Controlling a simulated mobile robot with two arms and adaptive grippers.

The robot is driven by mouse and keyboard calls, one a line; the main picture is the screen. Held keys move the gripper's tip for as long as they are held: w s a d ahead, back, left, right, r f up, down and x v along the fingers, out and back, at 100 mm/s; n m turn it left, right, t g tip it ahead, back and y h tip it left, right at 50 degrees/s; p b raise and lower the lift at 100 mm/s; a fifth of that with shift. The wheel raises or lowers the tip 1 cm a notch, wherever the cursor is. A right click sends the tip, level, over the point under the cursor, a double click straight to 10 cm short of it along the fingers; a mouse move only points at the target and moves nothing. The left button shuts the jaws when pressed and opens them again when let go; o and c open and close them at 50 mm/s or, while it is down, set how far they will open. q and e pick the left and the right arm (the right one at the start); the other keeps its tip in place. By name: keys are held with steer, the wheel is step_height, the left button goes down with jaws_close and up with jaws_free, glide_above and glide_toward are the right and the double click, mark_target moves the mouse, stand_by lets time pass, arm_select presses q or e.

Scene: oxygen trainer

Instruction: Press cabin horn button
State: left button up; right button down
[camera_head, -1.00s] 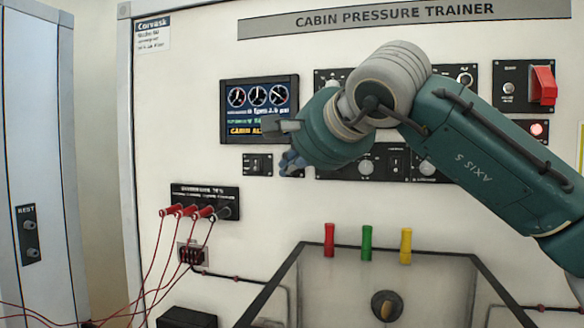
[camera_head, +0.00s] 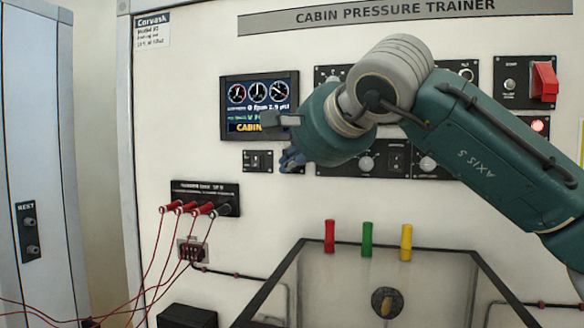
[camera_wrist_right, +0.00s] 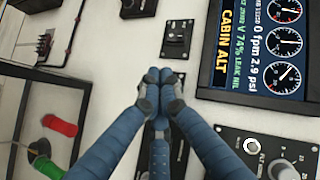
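My right gripper (camera_head: 290,160) is in front of the trainer wall, just below the lower right corner of the dark display (camera_head: 237,128). In the right wrist view its blue fingers (camera_wrist_right: 160,85) are drawn together at the tips, with nothing visible between them. They cover part of a small black panel (camera_wrist_right: 178,148) behind them. I cannot make out a horn button; it may be hidden by the fingers. I cannot tell if the tips touch the panel. The display in the wrist view (camera_wrist_right: 262,45) shows gauges and a yellow "CABIN ALT" line. My left gripper is not in view.
A switch panel (camera_head: 257,161) sits left of the gripper. A knob panel (camera_head: 366,163) is to its right. Red and black plugs (camera_head: 200,209) with cables are lower left. A dark-rimmed tray (camera_head: 300,250) stands below, with red, green and yellow cylinders at its back.

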steer(key=shift+s+a, duration=0.1)
steer(key=shift+s, duration=0.2)
steer(key=s, duration=0.1)
steer(key=s+a+b, duration=0.1)
steer(key=s, duration=0.1)
steer(key=s+b, duration=0.1)
steer(key=shift+s+a, duration=0.3)
steer(key=shift+s, duration=0.1)
steer(key=shift+f, duration=0.1)
stand_by(0.6)
